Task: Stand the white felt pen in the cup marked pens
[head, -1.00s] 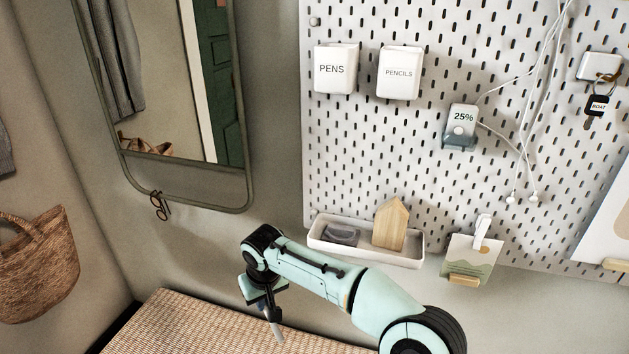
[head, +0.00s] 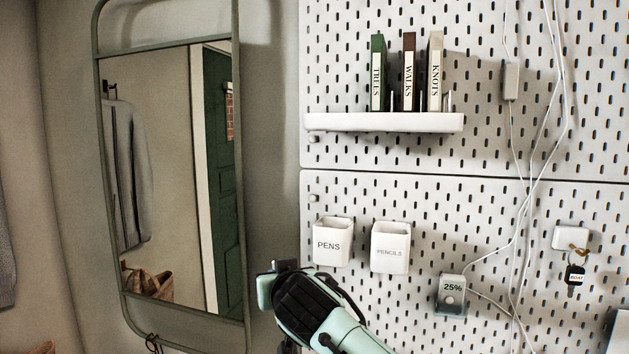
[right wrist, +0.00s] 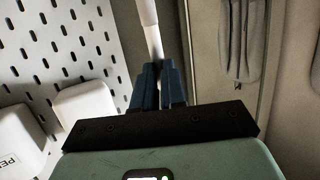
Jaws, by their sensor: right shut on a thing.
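The cup marked PENS (head: 331,244) is a white holder fixed to the pegboard in the head view, open at the top. My right gripper (right wrist: 158,84) is shut on the white felt pen (right wrist: 150,28) in the right wrist view, and the pen extends from the fingertips to the top edge. In the head view my right arm is below and left of the PENS cup; it hides the fingers and pen there. Two white cups show at the left of the right wrist view, one with the letters PE; I cannot tell which is which. My left gripper is out of view.
The cup marked PENCILS (head: 391,250) hangs right of the PENS cup. A shelf (head: 385,122) with three books is above. A 25% device (head: 452,294), cables and a key (head: 575,274) are to the right. A mirror (head: 240,200) stands left.

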